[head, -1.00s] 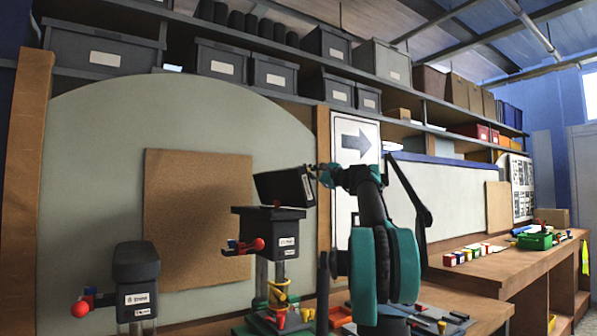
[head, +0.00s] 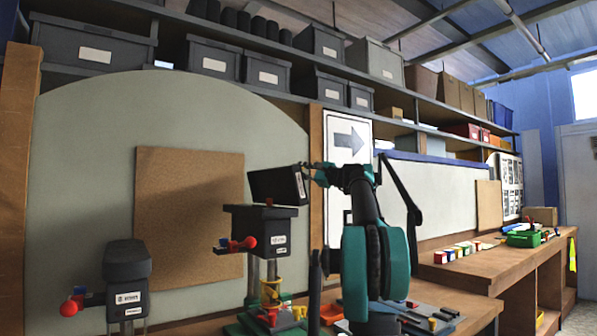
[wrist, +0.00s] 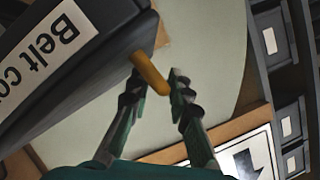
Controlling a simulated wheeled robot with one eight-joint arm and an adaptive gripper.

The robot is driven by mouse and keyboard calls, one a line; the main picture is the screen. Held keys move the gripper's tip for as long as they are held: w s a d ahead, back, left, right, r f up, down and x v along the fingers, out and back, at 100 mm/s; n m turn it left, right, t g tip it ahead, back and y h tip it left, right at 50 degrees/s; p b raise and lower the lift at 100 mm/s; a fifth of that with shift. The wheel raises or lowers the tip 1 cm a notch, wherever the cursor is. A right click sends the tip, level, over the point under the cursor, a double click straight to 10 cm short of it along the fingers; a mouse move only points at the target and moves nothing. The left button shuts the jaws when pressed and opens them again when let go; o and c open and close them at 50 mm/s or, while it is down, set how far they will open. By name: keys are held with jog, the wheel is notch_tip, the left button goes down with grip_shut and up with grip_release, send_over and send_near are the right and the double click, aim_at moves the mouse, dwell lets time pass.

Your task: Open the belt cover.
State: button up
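The belt cover (head: 277,186) is a dark box-shaped lid on top of the middle drill press (head: 262,218). It stands tilted up, with a gap between it and the machine head. In the wrist view the cover (wrist: 95,22) fills the upper left, with a white label reading "Belt co…". An orange peg-like handle (wrist: 150,73) sticks out from it. My gripper (wrist: 158,88) has its fingers apart, with the handle's end between the tips, closer to the left finger. I cannot tell whether that finger touches it. In the head view my gripper (head: 312,172) is at the cover's right end.
Another drill press (head: 126,270) with a red-knobbed lever stands at the left. A cork board (head: 188,215) hangs behind. Shelves with grey bins (head: 208,58) run above. A workbench (head: 480,268) with coloured blocks and a green tray (head: 523,239) is at the right.

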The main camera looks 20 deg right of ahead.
jog(key=v, duration=1.2)
dwell(0.3)
